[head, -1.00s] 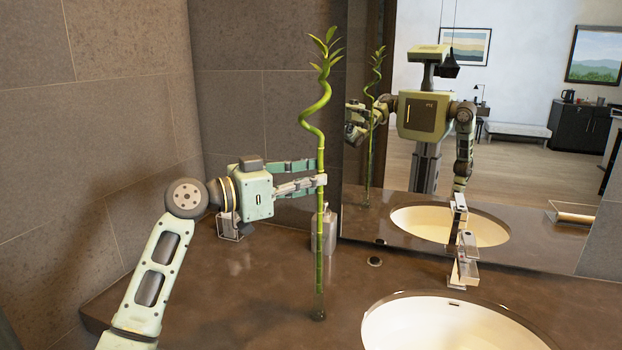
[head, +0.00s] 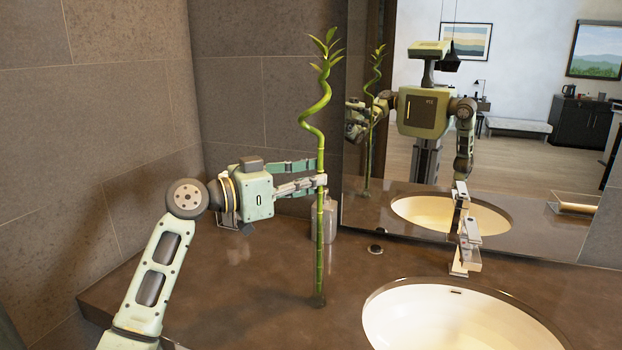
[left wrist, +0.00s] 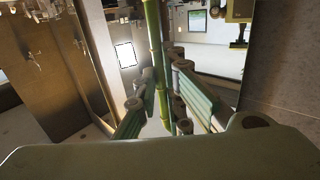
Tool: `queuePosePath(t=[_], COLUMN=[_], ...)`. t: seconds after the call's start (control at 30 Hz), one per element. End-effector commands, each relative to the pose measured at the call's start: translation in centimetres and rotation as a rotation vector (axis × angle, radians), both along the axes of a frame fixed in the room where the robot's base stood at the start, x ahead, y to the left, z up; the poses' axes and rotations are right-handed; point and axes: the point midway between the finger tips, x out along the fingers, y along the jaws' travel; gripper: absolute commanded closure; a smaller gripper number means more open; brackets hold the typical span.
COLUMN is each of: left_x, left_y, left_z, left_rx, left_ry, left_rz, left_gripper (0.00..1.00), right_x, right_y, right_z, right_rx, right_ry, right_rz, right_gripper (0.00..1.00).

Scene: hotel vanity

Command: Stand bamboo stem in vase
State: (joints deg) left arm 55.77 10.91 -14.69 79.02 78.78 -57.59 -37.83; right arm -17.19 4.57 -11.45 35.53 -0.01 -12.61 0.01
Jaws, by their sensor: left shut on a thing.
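The green bamboo stem (head: 320,235) is upright, with a curled upper part and leaves at the top. My left gripper (head: 320,181) is shut on it near mid-height. The stem's lower end is close above or at the brown counter; I cannot tell whether it touches. In the left wrist view the stem (left wrist: 157,55) runs between the fingers of the gripper (left wrist: 160,102). My right gripper is not in direct view.
A grey dispenser bottle (head: 328,218) stands just behind the stem. The sink basin (head: 455,325) and faucet (head: 463,255) are to the right. A mirror (head: 520,180) rises behind the counter (head: 230,295), whose front left area is clear.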

Motion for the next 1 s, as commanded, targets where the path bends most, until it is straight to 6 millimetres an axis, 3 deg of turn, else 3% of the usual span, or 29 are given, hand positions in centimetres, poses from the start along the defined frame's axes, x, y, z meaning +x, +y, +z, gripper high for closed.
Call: queuePosePath(t=[0.4, 0.8, 0.83, 1.0], left_x=[0.0, 0.0, 0.0, 0.0], left_y=[0.0, 0.0, 0.0, 0.0], left_z=[-1.8, -2.0, -2.0, -2.0], left_rx=[-0.001, -0.001, -0.001, -0.001], left_ry=[-0.001, -0.001, -0.001, -0.001], left_rz=[0.0, 0.0, 0.0, 0.0], left_gripper=[1.0, 1.0, 0.89, 0.74], right_x=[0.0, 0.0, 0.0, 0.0], right_y=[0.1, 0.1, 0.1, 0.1], right_z=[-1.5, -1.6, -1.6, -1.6], right_rx=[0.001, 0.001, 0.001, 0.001], right_ry=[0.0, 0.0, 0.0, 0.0], right_rz=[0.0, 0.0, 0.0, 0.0], right_gripper=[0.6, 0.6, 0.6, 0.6])
